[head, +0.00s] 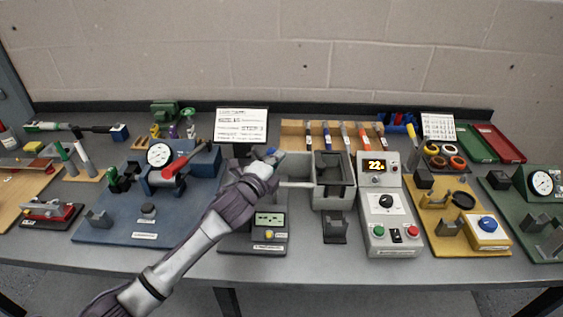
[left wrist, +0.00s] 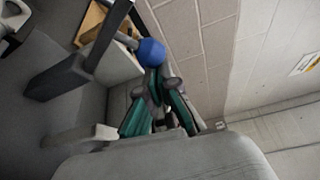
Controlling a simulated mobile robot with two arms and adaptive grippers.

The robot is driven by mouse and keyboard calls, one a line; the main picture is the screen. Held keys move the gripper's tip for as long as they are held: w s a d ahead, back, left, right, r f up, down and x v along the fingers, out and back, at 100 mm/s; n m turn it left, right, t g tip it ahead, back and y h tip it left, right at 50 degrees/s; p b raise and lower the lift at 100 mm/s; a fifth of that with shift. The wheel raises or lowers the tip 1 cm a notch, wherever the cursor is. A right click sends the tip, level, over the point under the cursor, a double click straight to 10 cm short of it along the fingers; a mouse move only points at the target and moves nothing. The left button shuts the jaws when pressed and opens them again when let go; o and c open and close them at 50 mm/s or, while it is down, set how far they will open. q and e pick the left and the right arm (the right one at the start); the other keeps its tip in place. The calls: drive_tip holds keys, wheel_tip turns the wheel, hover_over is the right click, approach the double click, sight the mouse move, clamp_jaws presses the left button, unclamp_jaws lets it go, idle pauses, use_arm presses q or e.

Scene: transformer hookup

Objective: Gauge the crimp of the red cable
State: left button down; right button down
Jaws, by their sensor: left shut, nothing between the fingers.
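My left gripper (head: 266,160) reaches over a grey station with a small display (head: 269,219). Its fingers, with teal pads, are shut and empty in the left wrist view (left wrist: 154,82). A blue knob (left wrist: 151,52) on a grey lever appears close by the fingertips; I cannot tell whether they touch. Blue also shows by the fingertips in the head view. Several tools or cables with coloured bands stand in a wooden rack (head: 293,128) at the back, one with a red-orange end (head: 380,143). I cannot tell for sure which is the red cable. My right gripper is out of view.
A blue base with a dial gauge and red lever (head: 175,167) stands left. A grey open box (head: 333,180) and a control box reading 22 (head: 388,205) stand right of my gripper. A yellow base (head: 460,235) is farther right. A wall (head: 300,50) closes the back.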

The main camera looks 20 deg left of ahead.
sight(255, 152)
use_arm(q)
drive_tip(key=a+n+t+b, duration=0.1)
drive_tip(key=a+n+b, duration=0.1)
drive_tip(key=n, duration=0.2)
drive_tip(key=s+a+n+t+y+b, duration=0.1)
drive_tip(key=n+t+b, duration=0.1)
drive_tip(key=n+b, duration=0.1)
drive_tip(key=a+n+t+y+b, duration=0.1)
drive_tip(key=a+n+b, duration=0.1)
drive_tip(key=n+b, duration=0.1)
drive_tip(key=shift+s+a+r+n, duration=0.1)
drive_tip(key=shift+s+a+n, duration=0.2)
drive_tip(key=shift+n, duration=0.5)
drive_tip(key=shift+s+a, duration=0.1)
drive_tip(key=shift+a, duration=0.2)
drive_tip(key=shift+a, duration=0.1)
